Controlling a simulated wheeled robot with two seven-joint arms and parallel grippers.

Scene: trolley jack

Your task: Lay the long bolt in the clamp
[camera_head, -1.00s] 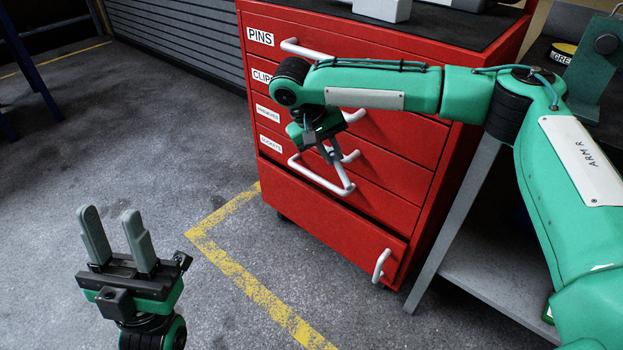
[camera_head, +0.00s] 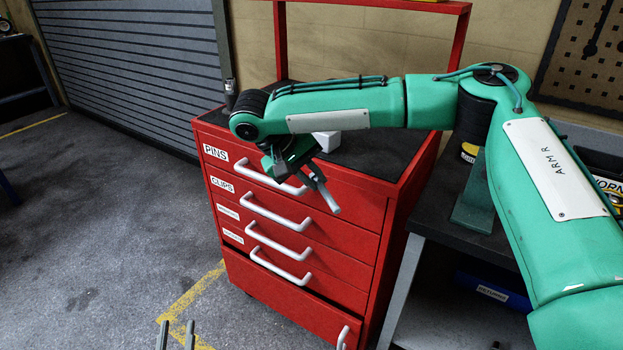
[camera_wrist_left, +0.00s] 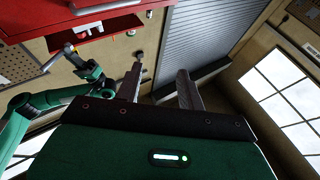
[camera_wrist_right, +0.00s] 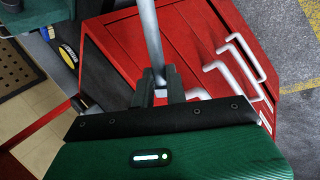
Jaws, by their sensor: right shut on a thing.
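My right gripper (camera_head: 305,175) is shut on a long silver rod (camera_head: 325,195), which looks like the long bolt. The bolt slants down and right from the fingers, in front of the red cabinet's top drawer. In the right wrist view the bolt (camera_wrist_right: 150,35) runs from between the fingers (camera_wrist_right: 157,85) to the top edge; its gripped end is mostly hidden. My left gripper (camera_head: 175,335) shows only its fingertips at the bottom edge; in the left wrist view its fingers (camera_wrist_left: 160,85) are apart and empty. I cannot make out the clamp for sure.
The red cabinet (camera_head: 370,215) has labelled drawers with white handles; its bottom drawer seems slightly out. A white block (camera_head: 325,143) and a dark upright object (camera_head: 231,97) are on top. Floor at left is clear.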

